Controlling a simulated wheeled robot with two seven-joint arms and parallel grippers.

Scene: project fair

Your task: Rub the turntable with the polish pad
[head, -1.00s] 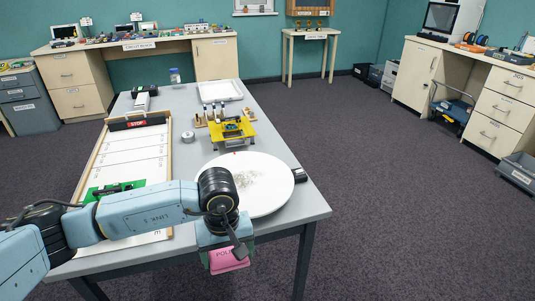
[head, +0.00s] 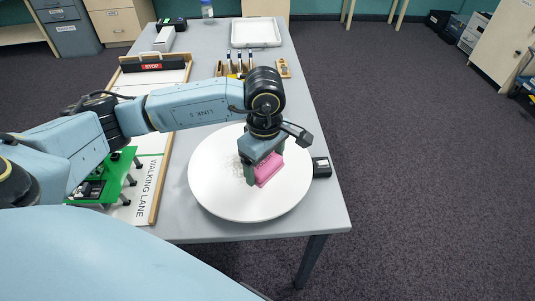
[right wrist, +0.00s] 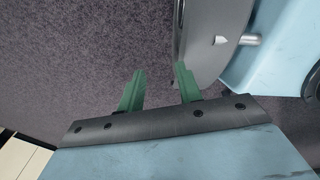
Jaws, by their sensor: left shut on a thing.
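The turntable (head: 221,194) is a round white disc near the table's front right. A grey smudge (head: 236,165) shows on its left part, partly hidden by my arm and gripper. My left gripper (head: 265,172) is over the right half of the disc, shut on the pink polish pad (head: 269,170). The pad is on or just above the disc; I cannot tell whether they touch. My right gripper (right wrist: 160,88) shows in the right wrist view with its green fingers apart and nothing between them, above the dark carpet.
A small black box (head: 321,167) sits beside the disc's right edge. A white tray (head: 256,33) and wooden holders (head: 283,69) stand farther back.

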